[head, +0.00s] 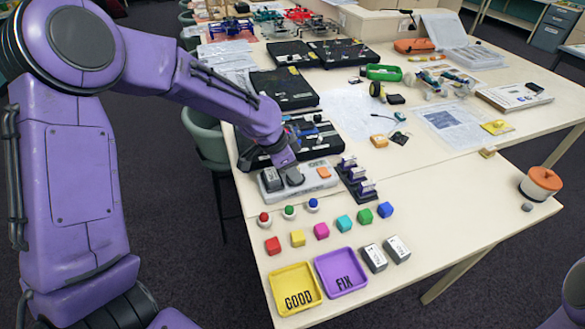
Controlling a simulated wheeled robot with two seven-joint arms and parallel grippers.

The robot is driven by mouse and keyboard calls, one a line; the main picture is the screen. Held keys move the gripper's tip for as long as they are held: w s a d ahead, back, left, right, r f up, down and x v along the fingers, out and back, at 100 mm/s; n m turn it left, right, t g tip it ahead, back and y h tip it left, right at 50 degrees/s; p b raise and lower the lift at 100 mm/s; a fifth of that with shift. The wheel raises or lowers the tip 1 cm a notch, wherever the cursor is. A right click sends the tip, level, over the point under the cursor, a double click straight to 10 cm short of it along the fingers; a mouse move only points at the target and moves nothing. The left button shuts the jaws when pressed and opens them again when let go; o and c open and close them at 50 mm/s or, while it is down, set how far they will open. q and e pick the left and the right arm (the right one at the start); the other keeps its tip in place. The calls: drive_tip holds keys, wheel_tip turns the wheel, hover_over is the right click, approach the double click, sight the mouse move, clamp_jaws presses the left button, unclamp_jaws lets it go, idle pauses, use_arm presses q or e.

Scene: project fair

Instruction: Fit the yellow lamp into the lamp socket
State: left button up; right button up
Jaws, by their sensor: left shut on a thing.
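My left gripper (291,172) points down over the pale tester board (321,182) and is shut. The thing between its fingers is hidden by the hand; it is most likely the yellow lamp, which shows nowhere else. The lamp socket is not clearly visible and seems covered by the gripper. The board also bears a grey block (271,180) at its left and an orange square (323,172) at its right. I cannot tell whether the held thing touches the board. My right gripper is out of view.
Red (264,218), green (289,211) and blue (313,204) lamps stand in front of the board, with coloured cubes nearer. A dark rack (355,181) stands close on the right. Yellow (296,290) and purple (341,272) trays lie in front. The table's right front is mostly clear.

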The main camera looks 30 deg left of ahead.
use_arm(q)
drive_tip(key=shift+f, duration=0.25)
drive_tip(key=o, duration=1)
drive_tip(key=shift+o, duration=0.5)
drive_tip(key=shift+a+f, duration=0.1)
drive_tip(key=shift+a, duration=0.05)
drive_tip(key=shift+s, duration=0.1)
drive_tip(key=shift+d, duration=0.2)
drive_tip(key=shift+c, duration=1.1)
